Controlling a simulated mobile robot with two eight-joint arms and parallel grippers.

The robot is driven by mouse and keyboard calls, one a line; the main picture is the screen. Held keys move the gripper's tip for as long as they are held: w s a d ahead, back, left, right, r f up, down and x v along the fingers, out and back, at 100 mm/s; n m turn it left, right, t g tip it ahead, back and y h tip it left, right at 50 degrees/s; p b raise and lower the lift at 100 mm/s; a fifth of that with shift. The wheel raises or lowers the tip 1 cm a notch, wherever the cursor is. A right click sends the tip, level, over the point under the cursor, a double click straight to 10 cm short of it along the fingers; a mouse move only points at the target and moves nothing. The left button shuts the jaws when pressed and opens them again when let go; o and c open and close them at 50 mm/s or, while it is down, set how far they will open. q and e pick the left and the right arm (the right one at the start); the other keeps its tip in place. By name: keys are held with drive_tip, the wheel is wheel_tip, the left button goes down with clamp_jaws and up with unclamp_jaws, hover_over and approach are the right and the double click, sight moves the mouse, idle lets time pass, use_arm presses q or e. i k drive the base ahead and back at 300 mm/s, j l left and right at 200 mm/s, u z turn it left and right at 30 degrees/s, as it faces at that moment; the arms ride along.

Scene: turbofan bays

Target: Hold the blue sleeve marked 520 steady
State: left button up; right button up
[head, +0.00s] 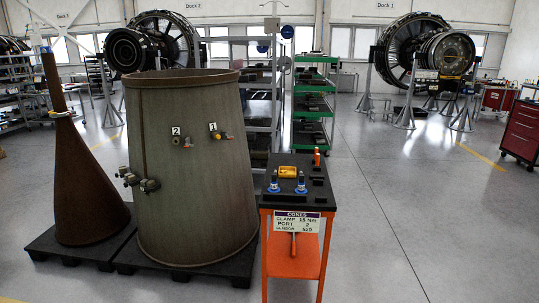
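Two small parts with blue bodies stand upright on the dark top of an orange cart: a left blue part (274,183) and a right blue part (301,185). Either may be a blue sleeve; any marking on them is too small to read. A sign (297,222) on the cart front reads CONES, CLAMP 15 Nm, PORT 2, SENSOR 520. The large grey-brown cone (190,220) left of the cart carries fittings beside labels 2 (176,131) and 1 (213,127). Neither of my grippers is in view.
The orange cart (283,258) also bears a yellow item (288,172) and a small orange item (317,157). A slim brown cone (80,190) stands on a black pallet at left. Shelves (314,104) stand behind. Open floor lies to the right, before a red cabinet (521,130).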

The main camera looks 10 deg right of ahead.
sight(301, 190)
drive_tip(key=i+l+u, duration=0.55)
drive_tip(key=l, duration=0.4)
drive_tip(key=i+l, duration=0.2)
drive_tip(key=l, duration=0.15)
drive_tip(key=i+l+u, duration=0.1)
drive_tip(key=i+l, duration=0.3)
drive_tip(key=l, duration=0.25)
drive_tip(key=i+l, duration=0.2)
drive_tip(key=l, duration=0.15)
drive_tip(key=i+l+u, duration=0.1)
drive_tip(key=l, duration=0.25)
drive_tip(key=i+l, duration=0.25)
drive_tip(key=l+u, duration=0.05)
drive_tip(key=l, duration=0.05)
